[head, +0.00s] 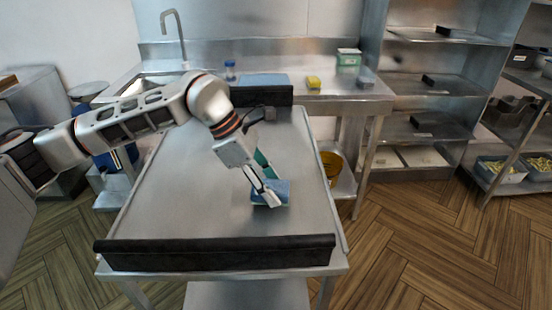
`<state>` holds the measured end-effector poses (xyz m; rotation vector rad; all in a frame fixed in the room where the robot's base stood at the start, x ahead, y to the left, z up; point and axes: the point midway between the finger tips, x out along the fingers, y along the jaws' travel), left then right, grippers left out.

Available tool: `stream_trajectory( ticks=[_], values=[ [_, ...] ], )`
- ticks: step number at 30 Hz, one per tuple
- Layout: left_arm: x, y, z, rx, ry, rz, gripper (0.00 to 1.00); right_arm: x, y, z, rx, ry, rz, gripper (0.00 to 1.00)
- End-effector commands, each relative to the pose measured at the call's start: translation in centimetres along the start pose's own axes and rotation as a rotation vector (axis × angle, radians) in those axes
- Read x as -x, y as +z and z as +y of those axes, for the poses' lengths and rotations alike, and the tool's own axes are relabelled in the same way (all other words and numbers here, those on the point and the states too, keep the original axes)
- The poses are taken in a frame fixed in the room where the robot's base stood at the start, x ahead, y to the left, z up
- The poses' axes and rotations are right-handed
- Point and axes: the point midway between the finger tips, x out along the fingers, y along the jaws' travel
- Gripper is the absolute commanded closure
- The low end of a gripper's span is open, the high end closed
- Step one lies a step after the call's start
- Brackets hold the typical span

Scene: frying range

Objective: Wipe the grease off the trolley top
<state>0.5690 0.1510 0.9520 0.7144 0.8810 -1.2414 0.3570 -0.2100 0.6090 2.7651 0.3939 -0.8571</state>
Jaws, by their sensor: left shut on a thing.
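The trolley top (190,200) is a bare steel surface in the middle of the head view, with a dark padded bar at its near end and another at its far end. My left arm comes in from the left and reaches over it. My left gripper (266,196) is shut on a blue sponge or folded cloth (282,190), low at the trolley top's right half. It seems to touch the surface. A green part shows between the fingers. I cannot make out grease on the steel. My right gripper is not in view.
Behind stands a steel sink counter with a tap (176,30), a yellow sponge (313,82), a blue-capped bottle (230,70) and a green-and-white box (348,58). Steel shelves (420,90) stand at the right. A yellow bucket (331,165) is under the counter. The wooden floor at right is clear.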

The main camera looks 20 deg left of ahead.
Motion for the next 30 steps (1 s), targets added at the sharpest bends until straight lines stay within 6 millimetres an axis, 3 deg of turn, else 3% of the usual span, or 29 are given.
stream_trajectory(
  ticks=[1,7,18,30],
  values=[
    [1.0,0.5,0.0,-0.002,0.007,-0.001,0.78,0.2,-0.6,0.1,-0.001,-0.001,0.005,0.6],
    [2.5,1.4,-0.2,0.0,0.008,-0.002,0.78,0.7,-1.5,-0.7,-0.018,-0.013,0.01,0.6],
    [5.2,3.0,-0.5,0.004,0.008,-0.002,0.78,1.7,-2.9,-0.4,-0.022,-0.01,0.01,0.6],
    [5.4,3.2,-0.6,0.006,0.006,-0.001,0.78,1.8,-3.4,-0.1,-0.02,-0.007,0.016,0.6]
  ],
)
